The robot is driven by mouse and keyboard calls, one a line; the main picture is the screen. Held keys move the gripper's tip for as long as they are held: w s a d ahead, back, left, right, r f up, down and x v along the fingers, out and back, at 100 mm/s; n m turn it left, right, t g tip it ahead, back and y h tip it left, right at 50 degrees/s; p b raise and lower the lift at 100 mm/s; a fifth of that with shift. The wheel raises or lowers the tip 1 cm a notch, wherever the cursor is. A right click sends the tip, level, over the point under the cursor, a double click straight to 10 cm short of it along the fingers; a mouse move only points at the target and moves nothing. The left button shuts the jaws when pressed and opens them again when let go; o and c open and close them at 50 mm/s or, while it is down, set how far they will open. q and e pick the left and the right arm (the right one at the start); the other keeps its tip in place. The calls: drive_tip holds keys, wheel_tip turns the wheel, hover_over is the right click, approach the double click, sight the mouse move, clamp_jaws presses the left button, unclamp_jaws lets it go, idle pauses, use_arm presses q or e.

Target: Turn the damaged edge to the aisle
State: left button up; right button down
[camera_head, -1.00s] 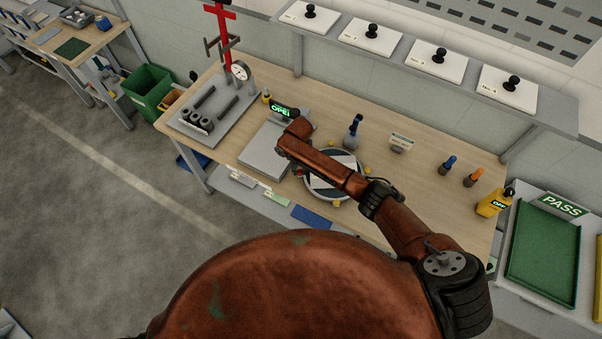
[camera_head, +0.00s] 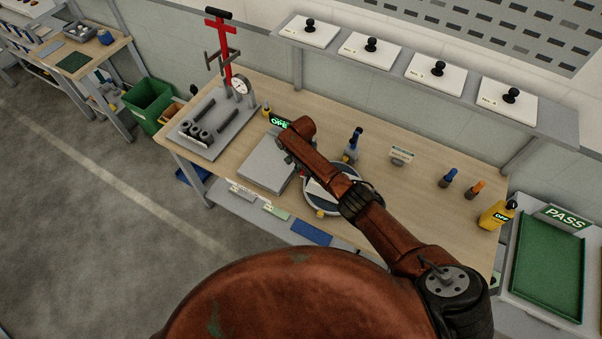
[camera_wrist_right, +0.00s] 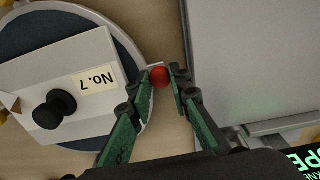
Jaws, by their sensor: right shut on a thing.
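A round turntable (camera_head: 347,208) with a dark blue top and pale rim stands on the bench, partly hidden by my right arm. A white square plate marked No. 7 (camera_wrist_right: 40,68) lies on it, with a black knob (camera_wrist_right: 55,108) on top. A brown patch (camera_wrist_right: 11,104) shows at the plate's left edge in the right wrist view; I cannot tell whether it is the damage. My right gripper (camera_wrist_right: 160,78) is shut on a red ball-shaped knob (camera_wrist_right: 159,76) at the turntable's rim. My left gripper is out of view.
A grey flat plate (camera_head: 266,165) lies close beside the turntable, with a green-lit display (camera_head: 279,121) behind it. A shelf (camera_head: 545,113) holds several white plates.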

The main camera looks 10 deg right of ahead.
drive_tip(key=shift+w+d+r+m, duration=0.1)
drive_tip(key=shift+w+d+m, duration=0.15)
drive_tip(key=shift+w+m, duration=0.2)
drive_tip(key=shift+d, duration=0.1)
drive_tip(key=c, duration=1.8)
unclamp_jaws()
drive_tip(key=shift+o, duration=0.2)
wheel_tip(320, 180, up, 12)
